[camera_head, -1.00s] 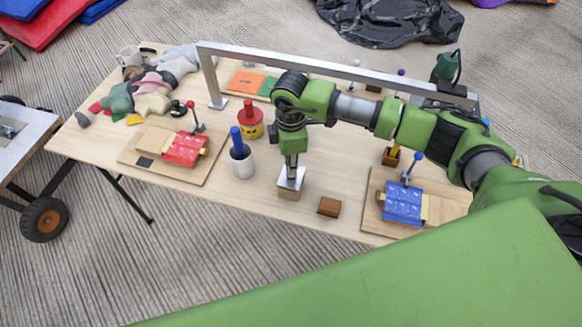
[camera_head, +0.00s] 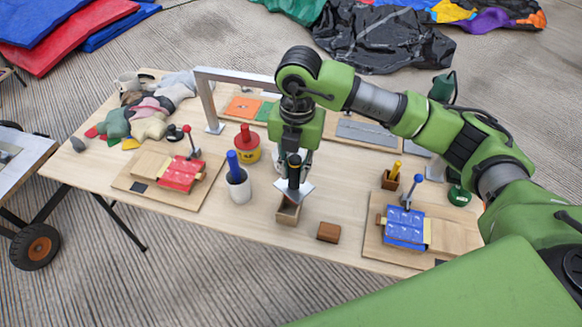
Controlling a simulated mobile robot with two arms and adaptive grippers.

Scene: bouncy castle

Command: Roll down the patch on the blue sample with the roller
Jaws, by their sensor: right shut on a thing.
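The blue sample (camera_head: 405,228) lies on a wooden board at the right of the table, with a blue-knobbed clamp (camera_head: 417,185) behind it. I cannot make out the patch's edges on it. My right gripper (camera_head: 295,168) points down near the table's middle, shut on a dark-handled tool (camera_head: 294,181) with an orange band. A pale, tilted plate is at its lower end. It is just above an open wooden holder (camera_head: 288,213). I cannot tell for certain that this tool is the roller. My left gripper is not in view.
A red sample (camera_head: 182,173) on its board, a white cup (camera_head: 239,188) with a blue handle, and a red-yellow pot (camera_head: 246,147) stand left. A brown block (camera_head: 328,232) lies between holder and blue sample. A metal frame (camera_head: 207,100) spans the back.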

